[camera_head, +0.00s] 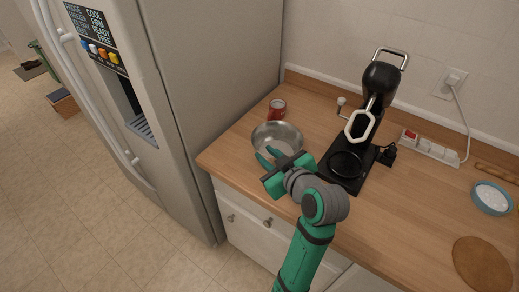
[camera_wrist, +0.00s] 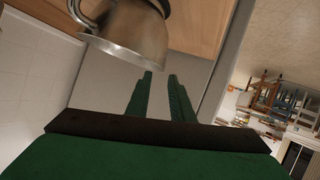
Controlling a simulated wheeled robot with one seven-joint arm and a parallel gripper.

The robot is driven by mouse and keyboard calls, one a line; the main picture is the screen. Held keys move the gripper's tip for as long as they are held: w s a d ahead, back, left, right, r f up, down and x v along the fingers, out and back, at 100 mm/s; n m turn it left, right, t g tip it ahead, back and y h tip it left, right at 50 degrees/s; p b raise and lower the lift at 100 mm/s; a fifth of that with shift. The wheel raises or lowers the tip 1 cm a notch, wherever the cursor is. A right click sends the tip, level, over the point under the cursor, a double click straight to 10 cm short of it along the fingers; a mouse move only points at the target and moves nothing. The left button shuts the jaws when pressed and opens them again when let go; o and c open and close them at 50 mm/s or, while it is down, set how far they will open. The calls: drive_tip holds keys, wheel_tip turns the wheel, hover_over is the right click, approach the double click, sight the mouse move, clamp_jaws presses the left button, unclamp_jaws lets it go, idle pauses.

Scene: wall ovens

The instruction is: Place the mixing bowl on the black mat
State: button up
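The mixing bowl (camera_head: 279,131) is shiny metal and stands upright on the wooden counter near its left end. In the wrist view the bowl (camera_wrist: 138,32) shows at the top, beyond the fingertips and partly cut off by the frame. My gripper (camera_head: 266,154) is at the bowl's near left side, covering part of it. In the wrist view the fingers of my gripper (camera_wrist: 160,75) are apart with nothing between them. I cannot tell whether they touch the bowl. A flat black square base (camera_head: 342,180) lies under the black stand mixer; I cannot tell whether it is the mat.
A red can (camera_head: 277,109) stands behind the bowl. The black stand mixer (camera_head: 379,82) is to its right. A refrigerator (camera_head: 205,100) stands left of the counter. A power strip (camera_head: 430,148), a blue bowl (camera_head: 491,198) and a round board (camera_head: 481,265) are farther right.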

drive_tip(key=v, duration=0.5)
drive_tip(key=shift+s+r, duration=0.15)
drive_tip(key=shift+s, duration=0.1)
drive_tip(key=shift+w+d, duration=0.1)
